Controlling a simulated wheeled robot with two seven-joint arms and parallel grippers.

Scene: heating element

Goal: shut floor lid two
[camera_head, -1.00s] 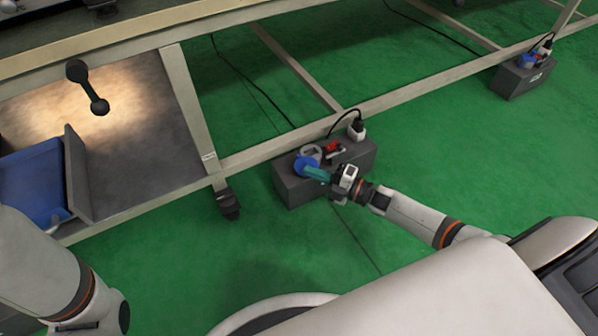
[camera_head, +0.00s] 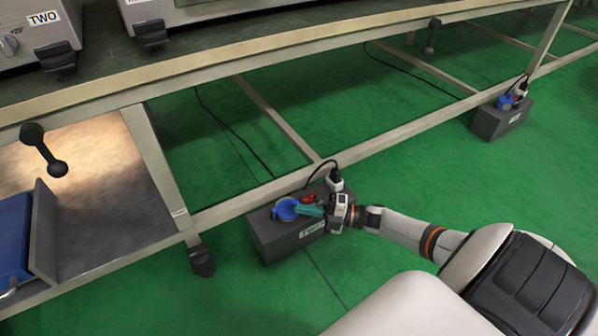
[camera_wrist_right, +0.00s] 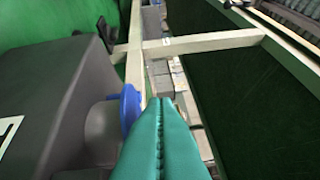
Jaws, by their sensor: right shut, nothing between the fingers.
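The grey floor box (camera_head: 285,238) with a "TWO" label stands on the green floor in the head view. Its round blue lid (camera_head: 286,209) is on the box top, at the left end. In the right wrist view the blue lid (camera_wrist_right: 130,104) appears edge-on against the end of a grey round socket (camera_wrist_right: 103,122). It seems to cover the socket, but I cannot tell whether it is fully flat. My right gripper (camera_head: 304,211) is shut and empty, its teal fingers (camera_wrist_right: 160,135) right beside the lid. My left gripper is out of view.
A red part (camera_head: 309,197) and a black plug (camera_head: 336,180) with a cable sit on the same box. A bench frame rail (camera_head: 400,138) runs just behind it. A similar box (camera_head: 497,122) stands at the far right. Green floor in front is clear.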

